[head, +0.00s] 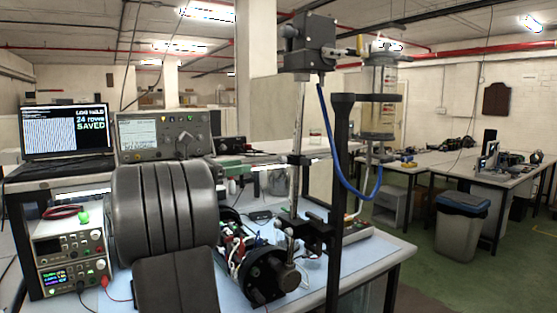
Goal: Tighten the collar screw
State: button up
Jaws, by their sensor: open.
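No screw or collar can be made out for certain. On the bench, a black round end piece (267,276) closes the right end of an open assembly with red and white wires (235,240). A small round metal knob (290,278) shows at its right side. A dark clamp bracket (316,236) sits just above and right of it, on a thin metal rod (297,180). Higher up, a clear cylinder (383,80) with metal end caps hangs upright on a black stand (341,200).
A black box (309,45) sits atop the rod, with a blue hose (335,160) looping to the cylinder. A laptop (66,133), a bench instrument (160,135) and power supplies (72,255) stand left. A grey bin (462,232) stands right, beside open green floor.

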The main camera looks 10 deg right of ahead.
aim_at(280, 161)
jog(key=p+x, duration=0.2)
jog(key=x, duration=1)
jog(key=shift+f, duration=0.1)
jog(key=c, duration=1)
